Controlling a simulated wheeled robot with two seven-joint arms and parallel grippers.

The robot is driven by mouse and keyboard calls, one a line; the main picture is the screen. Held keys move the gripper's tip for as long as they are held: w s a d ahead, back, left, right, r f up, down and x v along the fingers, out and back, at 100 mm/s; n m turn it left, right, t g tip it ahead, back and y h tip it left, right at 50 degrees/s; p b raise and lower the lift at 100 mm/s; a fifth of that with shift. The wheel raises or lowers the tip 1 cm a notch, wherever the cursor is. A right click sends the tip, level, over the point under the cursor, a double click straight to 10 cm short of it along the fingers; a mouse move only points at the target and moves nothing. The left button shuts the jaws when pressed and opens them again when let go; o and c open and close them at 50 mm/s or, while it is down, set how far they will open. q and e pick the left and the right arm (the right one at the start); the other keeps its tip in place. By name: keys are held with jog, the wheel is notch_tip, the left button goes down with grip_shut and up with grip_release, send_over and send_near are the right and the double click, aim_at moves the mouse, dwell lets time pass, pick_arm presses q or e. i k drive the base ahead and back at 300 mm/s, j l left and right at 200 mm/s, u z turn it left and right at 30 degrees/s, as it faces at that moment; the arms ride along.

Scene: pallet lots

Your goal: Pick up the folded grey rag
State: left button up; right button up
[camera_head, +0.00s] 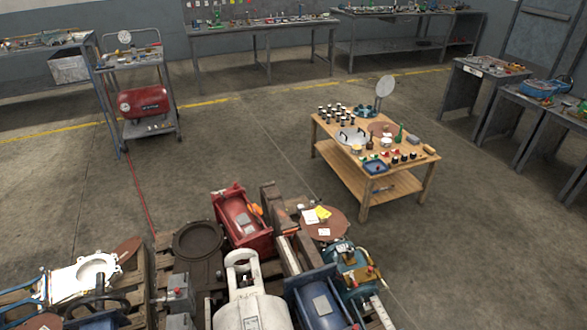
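I cannot pick out a folded grey rag for certain at this distance. A small dark grey item (413,139) lies near the right end of the wooden table, but it is too small to tell what it is. Neither of my grippers shows in the head view.
Pallets crowded with machine parts fill the foreground, including a red machine (240,218) and a white tank (248,308). A cart with a red compressor (143,103) stands at the left. Workbenches line the back and right. Open floor (230,140) surrounds the wooden table.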

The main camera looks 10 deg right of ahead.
aim_at(413, 141)
jog(key=k+l, duration=0.1)
jog(key=l, duration=0.2)
jog(key=k+l, duration=0.15)
jog(key=l, duration=0.2)
jog(key=k+l, duration=0.1)
jog(key=l, duration=0.2)
jog(key=k+l, duration=0.15)
jog(key=l, duration=0.15)
jog(key=i+l, duration=0.1)
jog(key=l, duration=0.85)
jog(key=i+l, duration=0.1)
jog(key=l, duration=0.85)
jog(key=i+l+u, duration=0.1)
jog(key=l, duration=0.85)
jog(key=i+l, duration=1.3)
jog(key=l, duration=0.15)
jog(key=i+j, duration=0.2)
jog(key=i, duration=0.25)
jog(key=i+j, duration=0.2)
jog(key=i, duration=0.2)
jog(key=i+j+u, duration=0.1)
jog(key=i, duration=0.35)
jog(key=i+j, duration=0.25)
jog(key=i, duration=0.2)
jog(key=i+j, duration=0.1)
jog(key=j, duration=0.15)
jog(key=i+j, duration=0.15)
jog(key=k+j+u, duration=0.05)
